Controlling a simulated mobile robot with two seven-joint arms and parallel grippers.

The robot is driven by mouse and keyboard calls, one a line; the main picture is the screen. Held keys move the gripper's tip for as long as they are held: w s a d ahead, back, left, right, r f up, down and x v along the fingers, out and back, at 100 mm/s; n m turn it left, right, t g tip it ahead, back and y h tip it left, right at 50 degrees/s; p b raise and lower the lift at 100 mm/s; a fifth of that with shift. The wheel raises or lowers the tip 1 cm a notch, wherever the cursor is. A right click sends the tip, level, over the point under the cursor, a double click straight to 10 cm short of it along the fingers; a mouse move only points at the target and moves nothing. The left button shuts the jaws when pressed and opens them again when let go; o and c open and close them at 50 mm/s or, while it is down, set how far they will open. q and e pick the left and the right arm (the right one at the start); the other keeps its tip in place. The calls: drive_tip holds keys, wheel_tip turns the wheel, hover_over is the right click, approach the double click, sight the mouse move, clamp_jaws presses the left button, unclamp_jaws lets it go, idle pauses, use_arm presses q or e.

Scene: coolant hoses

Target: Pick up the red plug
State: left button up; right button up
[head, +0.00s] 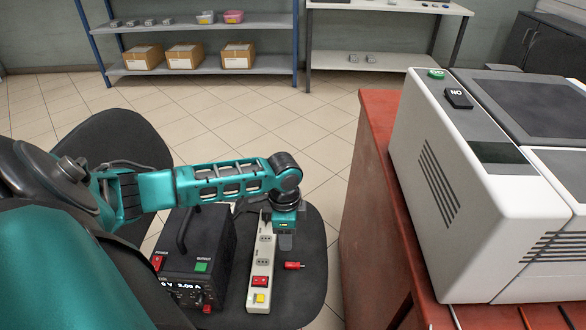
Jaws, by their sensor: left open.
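A small red plug (293,265) lies on the dark chair seat (312,238), just right of a white power strip (265,255). My left gripper (286,244) comes in from the left and points down over the seat, a little behind the plug in the picture. It is open with nothing seen between its fingers. The exact height of the fingers above the seat is hard to tell. My right gripper is not in view.
A black power supply (203,245) with a handle and lit display stands left of the strip. A red bench (380,210) with a large white machine (450,170) rises on the right. Shelves with boxes (185,58) stand at the back. Tiled floor between is clear.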

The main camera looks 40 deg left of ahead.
use_arm(q)
drive_tip(key=b, duration=0.3)
hover_over(289, 264)
drive_tip(key=a, duration=0.1)
wheel_tip(289, 264, down, 7)
drive_tip(key=shift+f, duration=0.4)
drive_tip(key=f+b, duration=0.1)
drive_tip(key=f, duration=0.1)
drive_tip(key=d+f+b, duration=0.1)
drive_tip(key=f+b, duration=0.1)
drive_tip(key=shift+f, duration=0.45)
clamp_jaws()
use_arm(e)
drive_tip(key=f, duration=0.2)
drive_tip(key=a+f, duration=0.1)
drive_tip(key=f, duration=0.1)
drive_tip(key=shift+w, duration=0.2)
